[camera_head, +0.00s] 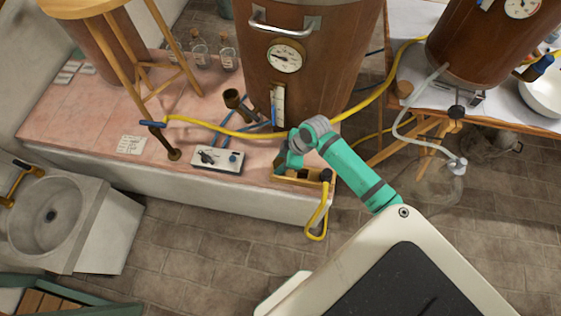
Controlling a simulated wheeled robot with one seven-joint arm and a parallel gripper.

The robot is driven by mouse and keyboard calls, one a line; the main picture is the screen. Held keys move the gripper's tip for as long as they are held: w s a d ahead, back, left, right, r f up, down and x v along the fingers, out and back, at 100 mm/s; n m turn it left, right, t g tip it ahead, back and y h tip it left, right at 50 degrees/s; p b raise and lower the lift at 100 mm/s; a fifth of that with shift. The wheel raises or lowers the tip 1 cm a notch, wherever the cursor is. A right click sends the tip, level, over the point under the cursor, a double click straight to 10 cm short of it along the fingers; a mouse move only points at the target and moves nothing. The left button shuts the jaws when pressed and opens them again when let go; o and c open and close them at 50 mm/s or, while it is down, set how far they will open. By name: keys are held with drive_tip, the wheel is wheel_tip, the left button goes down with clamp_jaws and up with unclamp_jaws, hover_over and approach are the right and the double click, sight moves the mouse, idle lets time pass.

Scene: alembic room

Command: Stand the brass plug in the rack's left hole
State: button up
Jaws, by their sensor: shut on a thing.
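My gripper (293,161) is at the end of my teal arm, low over the front edge of the pink slab. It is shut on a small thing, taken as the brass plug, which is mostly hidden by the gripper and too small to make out. A small open wooden box (323,187) is directly beneath and beside the gripper, at the slab's edge. Dark shapes show inside it. I cannot make out a rack with a left hole in this view, nor tell whether the held thing touches the box.
A large wooden vessel (315,50) with a gauge stands behind the gripper. A yellow hose (220,128) runs across the slab (75,115), and another piece hangs over the front edge. A white panel (217,158) lies left of the box. A sink (50,215) is at far left.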

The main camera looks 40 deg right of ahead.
drive_tip(key=shift+f, duration=1.25)
idle(2.8)
drive_tip(key=o, duration=1.2)
drive_tip(key=shift+o, duration=0.2)
drive_tip(key=shift+r, duration=0.1)
drive_tip(key=shift+r, duration=3.4)
drive_tip(key=shift+s, duration=0.1)
